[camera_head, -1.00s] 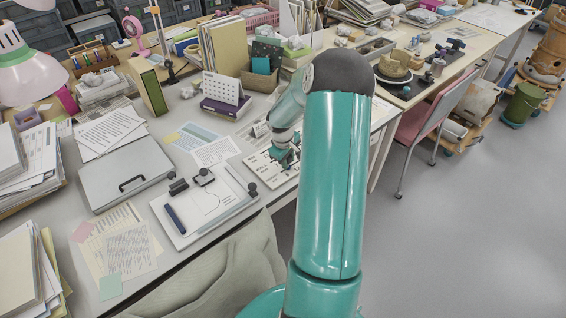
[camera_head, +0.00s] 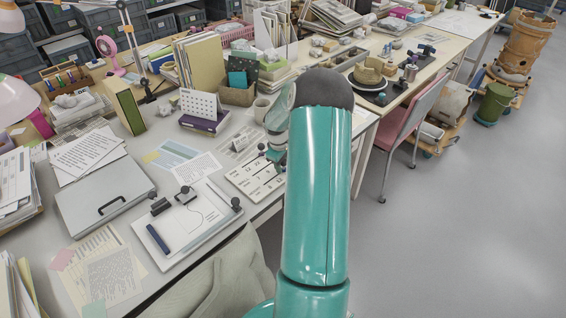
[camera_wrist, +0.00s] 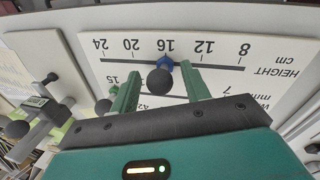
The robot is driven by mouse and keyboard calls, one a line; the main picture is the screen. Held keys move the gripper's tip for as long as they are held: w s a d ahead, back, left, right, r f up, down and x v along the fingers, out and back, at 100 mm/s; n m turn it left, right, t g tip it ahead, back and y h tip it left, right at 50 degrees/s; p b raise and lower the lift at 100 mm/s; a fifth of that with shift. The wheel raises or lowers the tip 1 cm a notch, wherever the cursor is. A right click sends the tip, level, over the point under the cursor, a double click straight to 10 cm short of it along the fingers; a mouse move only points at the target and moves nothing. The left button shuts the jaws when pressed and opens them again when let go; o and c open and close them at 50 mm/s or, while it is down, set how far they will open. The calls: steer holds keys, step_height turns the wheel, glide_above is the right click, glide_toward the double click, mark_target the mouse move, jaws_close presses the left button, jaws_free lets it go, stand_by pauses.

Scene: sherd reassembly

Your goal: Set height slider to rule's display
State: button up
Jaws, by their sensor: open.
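The white slider board (camera_head: 243,184) lies on the desk left of my arm. In the wrist view its HEIGHT scale in cm (camera_wrist: 275,63) appears upside down, marked 24 to 8. The height slider has a blue pointer (camera_wrist: 166,63) near the 16 mark and a dark round knob (camera_wrist: 160,82). My open gripper (camera_wrist: 160,72) has one green finger on each side of the knob; contact is not clear. A dark device with a small display (camera_wrist: 37,101), perhaps the rule, is at left in the wrist view; its reading is too small to make out.
A second scale in mm (camera_wrist: 228,92) on the board is partly hidden by my gripper. A pink chair (camera_head: 408,122) is at right.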

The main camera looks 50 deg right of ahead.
steer(key=shift+r, duration=0.1)
step_height(320, 180, up, 13)
steer(key=a, duration=0.2)
steer(key=shift+a+r, duration=0.2)
steer(key=shift+a, duration=0.1)
steer(key=shift+s, duration=0.1)
